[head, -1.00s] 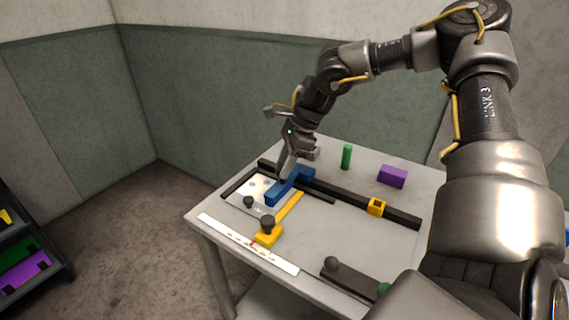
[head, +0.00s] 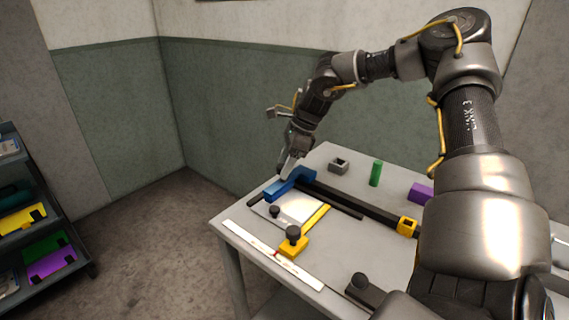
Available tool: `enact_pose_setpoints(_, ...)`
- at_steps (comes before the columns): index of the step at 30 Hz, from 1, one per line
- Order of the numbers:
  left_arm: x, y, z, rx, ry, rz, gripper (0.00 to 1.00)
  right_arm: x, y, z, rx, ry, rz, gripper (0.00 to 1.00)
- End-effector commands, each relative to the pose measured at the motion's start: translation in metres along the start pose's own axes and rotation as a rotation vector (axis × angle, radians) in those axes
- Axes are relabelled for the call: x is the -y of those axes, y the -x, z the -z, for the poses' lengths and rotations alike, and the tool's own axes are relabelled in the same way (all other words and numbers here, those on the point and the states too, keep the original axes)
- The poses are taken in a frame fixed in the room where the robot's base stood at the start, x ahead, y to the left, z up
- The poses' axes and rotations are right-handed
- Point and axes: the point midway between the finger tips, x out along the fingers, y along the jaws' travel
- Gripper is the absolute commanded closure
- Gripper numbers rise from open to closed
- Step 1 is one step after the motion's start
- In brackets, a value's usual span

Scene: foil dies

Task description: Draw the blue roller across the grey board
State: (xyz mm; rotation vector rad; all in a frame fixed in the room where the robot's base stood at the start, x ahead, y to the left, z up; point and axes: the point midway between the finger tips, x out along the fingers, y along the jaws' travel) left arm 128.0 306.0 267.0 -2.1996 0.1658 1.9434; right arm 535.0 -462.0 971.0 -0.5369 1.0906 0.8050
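The blue roller (head: 278,190), a bar with a raised end, lies at the left end of the black rail, over the left edge of a pale board (head: 300,208). The board's surface right of the roller shows bare and bright. My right gripper (head: 287,168) comes down from above onto the blue roller and appears shut on it; the fingers partly hide the contact. My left gripper is not in view.
A yellow T-shaped piece with a dark knob (head: 293,234) lies right of the board. A white ruler strip (head: 270,252) runs along the front edge. The black rail (head: 365,208) carries a yellow block (head: 407,227). A green cylinder (head: 376,173) and grey hollow block (head: 339,166) stand behind.

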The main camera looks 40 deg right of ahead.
Motion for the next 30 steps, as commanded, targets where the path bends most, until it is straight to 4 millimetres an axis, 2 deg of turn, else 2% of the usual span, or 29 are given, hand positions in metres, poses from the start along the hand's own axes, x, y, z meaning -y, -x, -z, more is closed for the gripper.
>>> enact_pose_setpoints(8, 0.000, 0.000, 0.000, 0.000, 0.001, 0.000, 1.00, 0.000, 0.000, -0.001, 0.000, 0.002, 0.000, 0.44)
enact_pose_setpoints(11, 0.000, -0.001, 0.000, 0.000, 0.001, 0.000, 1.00, 0.000, 0.006, -0.001, 0.000, 0.002, 0.001, 0.44)
enact_pose_setpoints(14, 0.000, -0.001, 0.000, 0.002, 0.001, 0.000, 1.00, 0.001, 0.020, -0.002, 0.001, 0.003, 0.004, 0.44)
enact_pose_setpoints(24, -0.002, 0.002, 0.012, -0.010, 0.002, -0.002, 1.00, 0.001, 0.086, -0.002, 0.001, 0.002, 0.004, 0.44)
enact_pose_setpoints(30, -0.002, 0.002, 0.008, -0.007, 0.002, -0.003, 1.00, 0.000, 0.105, -0.001, -0.001, 0.002, 0.001, 0.44)
